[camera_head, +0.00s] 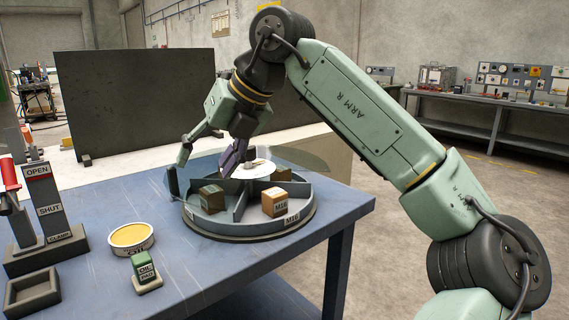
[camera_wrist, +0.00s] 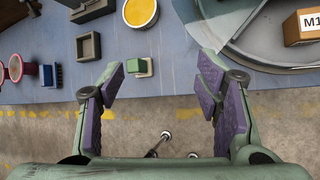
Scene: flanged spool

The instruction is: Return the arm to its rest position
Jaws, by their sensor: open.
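My gripper (camera_head: 205,166) is open, with its two fingers spread apart and nothing between them. In the head view it hangs from my bent arm, over the left back part of a round grey divided tray (camera_head: 246,236) on the blue table (camera_head: 190,270). In the wrist view my gripper (camera_wrist: 161,85) shows both purple-padded fingers wide apart, with the table edge and floor seen between and below them. Whether the fingers touch the tray cannot be told from the head view.
The tray holds an orange-brown M16 block (camera_head: 274,202) and other blocks. Left of it are a yellow-topped tin (camera_head: 131,236), a green block (camera_head: 144,268), an empty dark box (camera_head: 32,290) and a clamp stand (camera_head: 45,252). A dark panel (camera_head: 130,95) stands behind.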

